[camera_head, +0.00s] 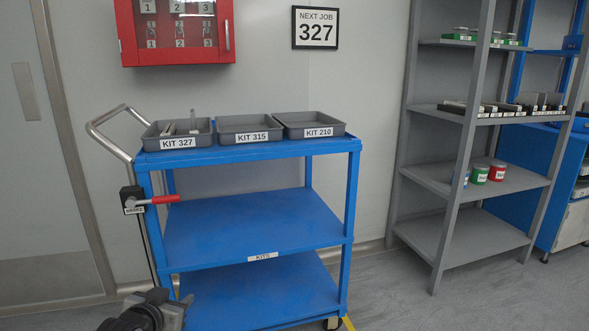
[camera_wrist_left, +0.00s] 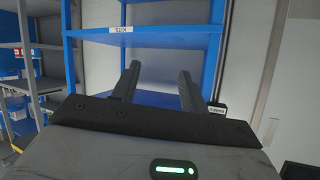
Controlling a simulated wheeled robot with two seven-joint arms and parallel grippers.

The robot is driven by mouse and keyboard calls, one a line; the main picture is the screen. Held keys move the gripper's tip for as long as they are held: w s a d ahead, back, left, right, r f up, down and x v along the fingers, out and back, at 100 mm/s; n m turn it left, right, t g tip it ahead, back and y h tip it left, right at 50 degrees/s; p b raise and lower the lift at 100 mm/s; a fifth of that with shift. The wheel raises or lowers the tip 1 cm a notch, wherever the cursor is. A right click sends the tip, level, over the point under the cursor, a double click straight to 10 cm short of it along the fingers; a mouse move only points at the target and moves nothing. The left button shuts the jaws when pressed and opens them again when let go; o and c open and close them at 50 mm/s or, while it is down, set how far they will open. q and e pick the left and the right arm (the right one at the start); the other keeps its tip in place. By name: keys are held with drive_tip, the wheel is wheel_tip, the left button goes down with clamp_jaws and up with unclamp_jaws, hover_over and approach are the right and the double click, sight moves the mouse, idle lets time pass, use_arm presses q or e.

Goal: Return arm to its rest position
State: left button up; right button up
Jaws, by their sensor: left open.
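My left gripper (camera_head: 152,309) shows partly at the bottom edge of the head view, low beside the front left leg of the blue cart (camera_head: 253,268). In the left wrist view its two dark fingers (camera_wrist_left: 158,82) stand apart with nothing between them, and the blue cart's shelves (camera_wrist_left: 150,38) lie beyond them. Most of the left arm is out of frame. My right gripper is in neither view.
The cart's top holds trays KIT 327 (camera_head: 177,143), with several small parts, KIT 315 (camera_head: 247,136) and KIT 210 (camera_head: 318,131). Grey shelving (camera_head: 440,232) stands right. Floor is clear at front right.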

use_arm(q)
drive_tip(key=s+d+f+g+h, duration=0.25)
drive_tip(key=s+d, duration=0.55)
drive_tip(key=s, duration=0.6)
drive_tip(key=s+d+f+g+h, duration=0.1)
drive_tip(key=s+d+f+h, duration=0.15)
drive_tip(key=s+d, duration=0.85)
drive_tip(key=s+a+r+y+p, duration=0.1)
drive_tip(key=s+a+r+p, duration=0.1)
drive_tip(key=r+p, duration=0.5)
drive_tip(key=s+a+r+t+y+p, duration=0.1)
drive_tip(key=a+r+p, duration=0.4)
drive_tip(key=p, duration=0.6)
wheel_tip(320, 180, up, 3)
drive_tip(key=shift+s+f+p, duration=0.2)
drive_tip(key=shift+s+p, duration=0.15)
drive_tip(key=shift+s, duration=0.1)
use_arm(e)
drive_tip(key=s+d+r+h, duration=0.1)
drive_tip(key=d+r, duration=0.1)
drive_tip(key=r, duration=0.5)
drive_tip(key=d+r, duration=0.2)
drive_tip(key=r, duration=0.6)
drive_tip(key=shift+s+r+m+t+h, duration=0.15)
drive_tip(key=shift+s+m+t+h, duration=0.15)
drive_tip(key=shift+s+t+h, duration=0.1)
